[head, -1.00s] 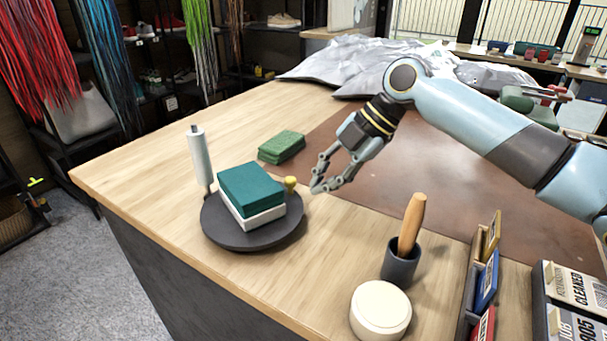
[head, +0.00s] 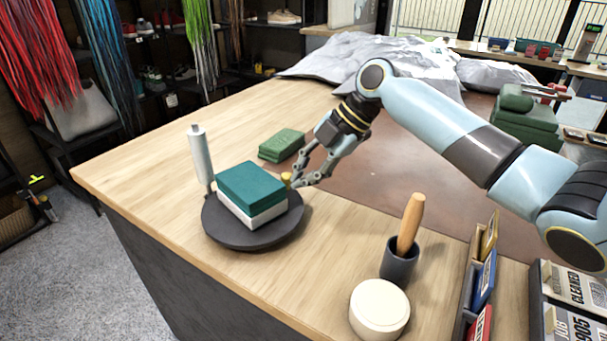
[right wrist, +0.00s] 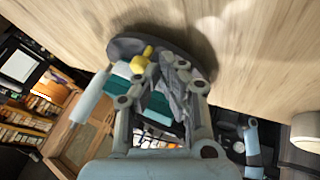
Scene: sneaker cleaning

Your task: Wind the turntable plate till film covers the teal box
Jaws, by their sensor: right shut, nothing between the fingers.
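The dark round turntable plate (head: 235,238) lies on the wooden counter. The teal box (head: 252,184) with a white lower part (head: 262,217) sits on it. A yellow knob (head: 286,179) stands at the plate's right edge, behind the box. The pale film roll (head: 201,155) stands upright at the plate's back left; I cannot tell whether film reaches the box. My right gripper (head: 298,182) is shut and empty, right beside the knob; contact is unclear. The right wrist view shows its fingers (right wrist: 172,72) by the knob (right wrist: 142,59). My left gripper is not in view.
A dark cup (head: 398,262) with a wooden-handled tool and a round cream tin (head: 379,309) stand at the front right. The counter left of the plate is clear.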

